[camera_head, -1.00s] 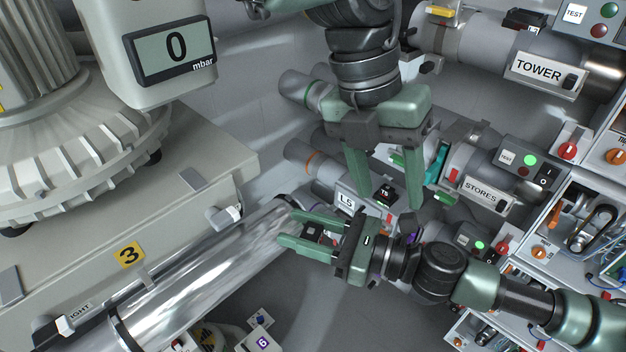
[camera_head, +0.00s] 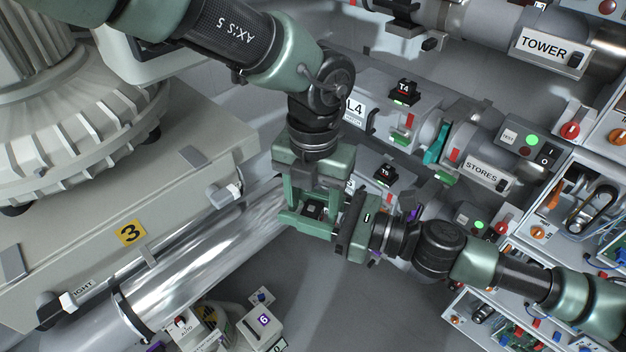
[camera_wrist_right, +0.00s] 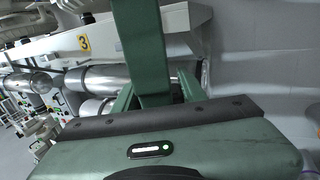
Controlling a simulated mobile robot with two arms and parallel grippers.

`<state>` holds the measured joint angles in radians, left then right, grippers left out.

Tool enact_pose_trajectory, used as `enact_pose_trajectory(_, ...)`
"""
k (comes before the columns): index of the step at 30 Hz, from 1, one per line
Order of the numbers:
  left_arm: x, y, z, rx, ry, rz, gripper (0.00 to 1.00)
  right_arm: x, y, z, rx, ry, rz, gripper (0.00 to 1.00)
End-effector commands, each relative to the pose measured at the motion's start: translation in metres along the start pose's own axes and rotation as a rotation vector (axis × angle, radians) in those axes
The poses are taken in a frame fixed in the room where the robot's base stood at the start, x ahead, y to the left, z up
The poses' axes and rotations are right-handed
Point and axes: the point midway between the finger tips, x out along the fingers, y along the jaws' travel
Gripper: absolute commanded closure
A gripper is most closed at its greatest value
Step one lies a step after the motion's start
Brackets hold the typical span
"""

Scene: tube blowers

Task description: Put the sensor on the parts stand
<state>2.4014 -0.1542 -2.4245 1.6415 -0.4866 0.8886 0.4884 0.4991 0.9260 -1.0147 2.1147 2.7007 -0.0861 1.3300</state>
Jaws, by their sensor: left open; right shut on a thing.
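The sensor, a small dark block (camera_head: 313,211), is between the fingers of my right gripper (camera_head: 296,219), which points left over the shiny tube. My left gripper (camera_head: 313,206) comes down from above, open, with its fingers on either side of the dark block and crossing the right gripper's fingers. I cannot tell whether they touch the block. In the right wrist view a wide green finger (camera_wrist_right: 145,50) stands in front of my right gripper and hides the block. I cannot make out which thing is the parts stand.
A shiny tube (camera_head: 205,262) runs along the machine base with the yellow 3 label (camera_head: 131,233). Black blocks marked T4 (camera_head: 404,91) and T5 (camera_head: 385,174) sit on tubes to the right. A white box marked 6 (camera_head: 263,320) is below. Bare grey floor lies at lower middle.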

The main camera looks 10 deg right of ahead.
Motion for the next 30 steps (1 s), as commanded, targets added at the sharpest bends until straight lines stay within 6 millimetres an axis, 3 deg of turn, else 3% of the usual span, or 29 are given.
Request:
enact_pose_trajectory(6, 0.02, 0.0, 0.0, 0.001, 0.0, 0.0, 0.45, 0.0, 0.0, 0.0, 0.0, 0.0, 0.0, 1.0)
enact_pose_trajectory(16, 0.022, 0.0, 0.0, 0.001, -0.001, 0.0, 0.45, 0.0, 0.0, 0.0, 0.0, 0.0, 0.0, 1.0)
enact_pose_trajectory(22, 0.022, 0.0, 0.0, 0.001, -0.001, -0.001, 1.0, 0.0, 0.0, 0.0, 0.0, 0.0, 0.0, 1.0)
enact_pose_trajectory(24, 0.022, -0.001, 0.0, 0.001, -0.001, -0.002, 1.0, 0.0, 0.0, 0.0, 0.0, -0.001, 0.0, 1.0)
enact_pose_trajectory(25, 0.022, -0.001, 0.0, 0.002, -0.001, -0.002, 1.0, 0.0, 0.0, 0.0, 0.0, -0.001, 0.0, 0.5)
enact_pose_trajectory(27, 0.022, -0.001, 0.0, 0.002, -0.001, -0.002, 1.0, 0.0, 0.0, 0.0, 0.0, -0.001, 0.0, 0.33)
enact_pose_trajectory(30, 0.022, -0.001, 0.0, 0.001, -0.001, -0.001, 1.0, 0.0, 0.0, 0.0, 0.0, 0.0, 0.0, 0.33)
